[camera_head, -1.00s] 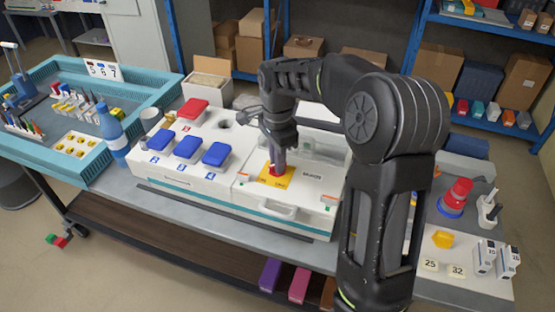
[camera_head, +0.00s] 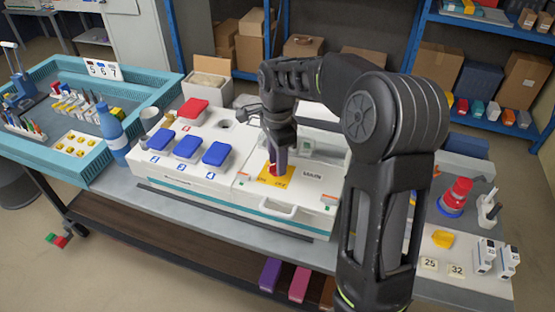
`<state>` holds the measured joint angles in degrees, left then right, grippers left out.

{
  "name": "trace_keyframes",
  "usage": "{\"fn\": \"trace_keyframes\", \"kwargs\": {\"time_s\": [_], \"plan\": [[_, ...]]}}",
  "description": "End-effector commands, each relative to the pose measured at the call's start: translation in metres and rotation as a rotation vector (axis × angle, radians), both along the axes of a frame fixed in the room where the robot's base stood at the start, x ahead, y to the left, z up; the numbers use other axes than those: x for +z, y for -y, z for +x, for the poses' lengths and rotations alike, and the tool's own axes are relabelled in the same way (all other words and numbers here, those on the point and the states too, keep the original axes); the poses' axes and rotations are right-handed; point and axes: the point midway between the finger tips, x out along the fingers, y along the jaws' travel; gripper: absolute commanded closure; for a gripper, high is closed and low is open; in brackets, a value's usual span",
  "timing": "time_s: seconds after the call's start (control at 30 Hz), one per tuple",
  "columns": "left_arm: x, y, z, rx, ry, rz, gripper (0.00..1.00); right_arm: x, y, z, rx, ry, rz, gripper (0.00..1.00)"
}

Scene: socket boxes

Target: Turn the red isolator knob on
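The red isolator knob (camera_head: 273,170) sits on a yellow plate (camera_head: 282,181) on the white panel box (camera_head: 300,195). My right gripper (camera_head: 277,166) points down over the knob, with its fingers at or around it and hiding much of it. The view is too small to tell whether the fingers are closed on the knob or only beside it. My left gripper is not in view.
Left of the knob, the white unit carries blue lids (camera_head: 187,147) and a red lid (camera_head: 193,108). A teal tray (camera_head: 150,110) and a blue bottle (camera_head: 112,130) stand further left. A red-and-blue plug (camera_head: 456,195) stands at the right.

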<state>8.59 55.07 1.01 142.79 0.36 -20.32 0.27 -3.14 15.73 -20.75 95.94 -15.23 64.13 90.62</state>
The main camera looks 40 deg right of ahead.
Motion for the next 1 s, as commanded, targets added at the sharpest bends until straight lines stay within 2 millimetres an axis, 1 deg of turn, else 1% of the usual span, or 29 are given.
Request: {"fn": "trace_keyframes", "kwargs": {"time_s": [0.2,0.33,0.47,0.6,0.73,0.87,1.0], "plan": [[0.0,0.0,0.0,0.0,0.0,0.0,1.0,0.0,0.0,0.0,0.001,-0.001,0.0,0.66],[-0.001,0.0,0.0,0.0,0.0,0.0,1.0,0.007,0.0,0.0,0.001,0.001,0.0,0.66],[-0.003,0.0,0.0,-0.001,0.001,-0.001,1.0,0.023,-0.001,0.001,0.002,0.003,0.0,0.66],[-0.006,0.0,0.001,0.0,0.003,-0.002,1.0,0.046,0.0,0.001,0.002,0.004,-0.001,0.66],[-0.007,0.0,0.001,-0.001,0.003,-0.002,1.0,0.066,0.0,0.001,0.001,0.003,-0.001,0.66],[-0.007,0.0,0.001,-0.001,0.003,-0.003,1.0,0.076,0.0,0.0,0.001,0.001,0.0,0.66],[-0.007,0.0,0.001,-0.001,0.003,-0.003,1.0,0.078,0.0,0.0,0.001,-0.001,0.0,0.66]]}}
